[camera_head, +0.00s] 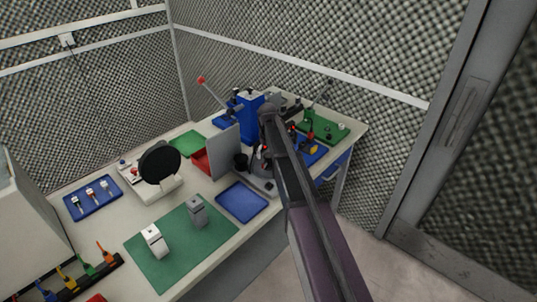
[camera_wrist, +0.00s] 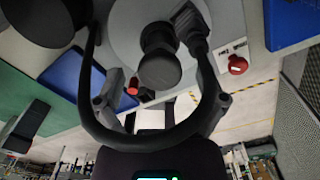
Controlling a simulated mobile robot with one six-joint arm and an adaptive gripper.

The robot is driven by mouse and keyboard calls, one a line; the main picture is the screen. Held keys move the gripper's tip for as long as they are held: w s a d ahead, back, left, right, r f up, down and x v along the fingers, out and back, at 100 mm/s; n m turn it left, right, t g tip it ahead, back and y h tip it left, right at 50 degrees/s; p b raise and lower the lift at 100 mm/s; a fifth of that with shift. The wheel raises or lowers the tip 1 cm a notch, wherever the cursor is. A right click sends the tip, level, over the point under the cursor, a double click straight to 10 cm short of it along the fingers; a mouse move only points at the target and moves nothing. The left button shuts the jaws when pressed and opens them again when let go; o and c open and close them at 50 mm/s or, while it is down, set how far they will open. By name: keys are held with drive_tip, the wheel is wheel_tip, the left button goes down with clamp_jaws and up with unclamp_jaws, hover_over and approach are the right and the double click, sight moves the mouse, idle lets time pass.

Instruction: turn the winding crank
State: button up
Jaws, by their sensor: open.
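In the wrist view a light grey disc (camera_wrist: 122,38) carries a black round-ended knob (camera_wrist: 160,68), which looks like the winding crank's handle. My gripper (camera_wrist: 142,22) is open, with one finger on each side of the knob. The right finger is close beside the knob; I cannot tell whether it touches. The left finger stands apart from it. In the head view my gripper (camera_head: 262,158) is low over the bench, partly behind my arm, and the crank there is mostly hidden.
A red button (camera_wrist: 237,65) sits beside the disc. Blue trays (camera_head: 241,202) lie nearby on the bench. A grey upright panel (camera_head: 223,152), a black round disc on a stand (camera_head: 160,165) and a blue press (camera_head: 250,115) stand close. The floor at right is clear.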

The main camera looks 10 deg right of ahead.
sight(269, 160)
drive_tip(key=shift+r, duration=0.1)
